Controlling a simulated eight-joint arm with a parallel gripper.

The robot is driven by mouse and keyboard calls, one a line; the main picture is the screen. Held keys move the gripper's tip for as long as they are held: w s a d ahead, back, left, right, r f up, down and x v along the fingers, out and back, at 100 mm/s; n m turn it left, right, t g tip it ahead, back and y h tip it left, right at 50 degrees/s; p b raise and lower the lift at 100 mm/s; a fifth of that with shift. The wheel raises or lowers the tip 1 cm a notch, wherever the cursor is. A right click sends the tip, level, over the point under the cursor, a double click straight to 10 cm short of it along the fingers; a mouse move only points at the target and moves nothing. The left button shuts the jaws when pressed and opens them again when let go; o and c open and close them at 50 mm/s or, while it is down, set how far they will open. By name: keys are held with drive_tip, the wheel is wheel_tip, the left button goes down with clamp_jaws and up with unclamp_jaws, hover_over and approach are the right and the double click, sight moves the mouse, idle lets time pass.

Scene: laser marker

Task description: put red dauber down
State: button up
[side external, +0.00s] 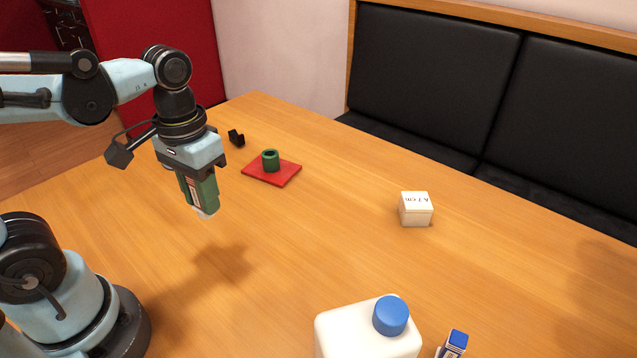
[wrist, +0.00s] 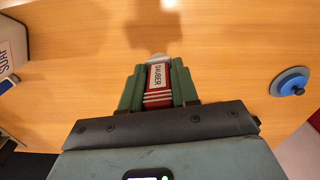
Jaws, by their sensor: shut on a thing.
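My gripper (side external: 203,196) has green fingers and is shut on the red dauber. The dauber (wrist: 159,82) shows in the wrist view as a red and white body, its label reading "DAUBER", between the two fingers. Its pale tip sticks out past the fingertips. In the side external view, only a red and white strip of the dauber (side external: 192,190) and its white tip show; the fingers hide the rest. The dauber hangs tip down, slightly tilted, above the wooden table (side external: 270,270), with a shadow below it.
A red plate (side external: 285,178) with a green ring (side external: 270,160) and a black bracket (side external: 236,137) lie beyond my gripper. A white cube (side external: 416,209) stands right. A white bottle (side external: 365,335) with a blue cap is in front. A blue disc (wrist: 286,80) lies right in the wrist view.

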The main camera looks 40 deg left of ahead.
drive_tip(key=s+d+m, duration=0.1)
drive_tip(key=s+d, duration=0.3)
drive_tip(key=d, duration=0.7)
drive_tip(key=s+d+m, duration=0.1)
drive_tip(key=s+d, duration=0.3)
drive_tip(key=d, duration=0.7)
drive_tip(key=w+a+f, duration=0.1)
drive_tip(key=w+f, duration=0.1)
drive_tip(key=w, duration=0.1)
drive_tip(key=w+a+f, duration=0.2)
drive_tip(key=w, duration=0.2)
drive_tip(key=w+a+f, duration=0.1)
drive_tip(key=w+f, duration=0.2)
drive_tip(key=shift+w+a, duration=0.25)
drive_tip(key=shift+f, duration=1.95)
drive_tip(key=shift+f, duration=0.2)
drive_tip(key=o, duration=1)
drive_tip(key=shift+r, duration=0.1)
